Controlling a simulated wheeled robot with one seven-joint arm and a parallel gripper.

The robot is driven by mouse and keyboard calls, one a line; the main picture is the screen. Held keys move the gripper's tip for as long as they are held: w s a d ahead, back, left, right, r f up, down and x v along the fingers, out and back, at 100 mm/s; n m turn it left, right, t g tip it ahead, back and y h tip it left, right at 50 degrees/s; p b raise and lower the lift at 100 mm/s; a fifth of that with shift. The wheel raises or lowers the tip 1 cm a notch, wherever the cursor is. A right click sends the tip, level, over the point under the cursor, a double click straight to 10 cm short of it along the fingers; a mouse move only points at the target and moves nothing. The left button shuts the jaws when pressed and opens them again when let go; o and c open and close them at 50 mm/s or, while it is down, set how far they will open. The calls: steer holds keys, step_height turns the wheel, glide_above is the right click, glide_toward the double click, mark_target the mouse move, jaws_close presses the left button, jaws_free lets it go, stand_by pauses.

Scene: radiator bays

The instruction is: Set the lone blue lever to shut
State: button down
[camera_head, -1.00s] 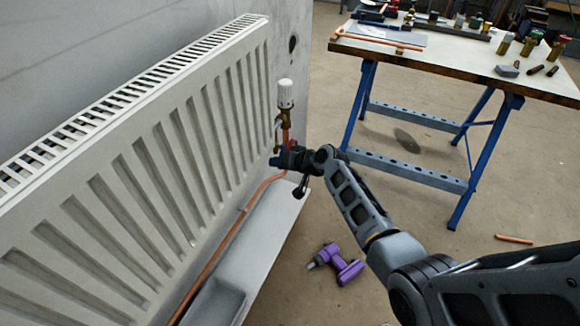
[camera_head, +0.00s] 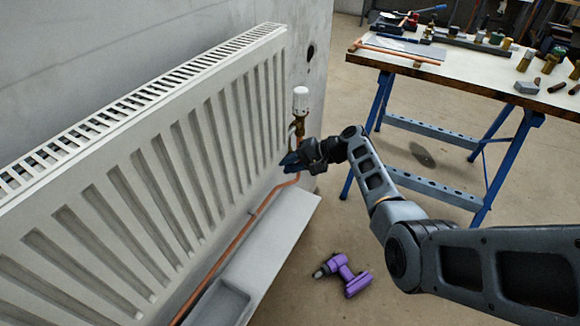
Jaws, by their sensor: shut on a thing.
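The white radiator (camera_head: 130,190) stands against the grey wall. At its right end a white valve head (camera_head: 301,98) sits on a brass fitting over the copper pipe. My gripper (camera_head: 291,162) is at the pipe just below this valve, close to the radiator's right edge. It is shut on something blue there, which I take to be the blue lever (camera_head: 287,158). The jaws cover most of the lever, so its exact angle cannot be told.
A workbench (camera_head: 450,70) with blue legs and several tools and fittings stands at the back right. A purple drill (camera_head: 345,274) lies on the floor. A pale ledge with a grey tray (camera_head: 217,303) runs below the radiator.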

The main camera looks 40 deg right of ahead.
steer(key=shift+r+m+y, duration=0.15)
steer(key=shift+m+y, duration=0.15)
stand_by(0.4)
steer(key=c, duration=1.1)
jaws_free()
steer(key=shift+o, duration=0.2)
steer(key=shift+w, duration=0.1)
steer(key=shift+r, duration=0.1)
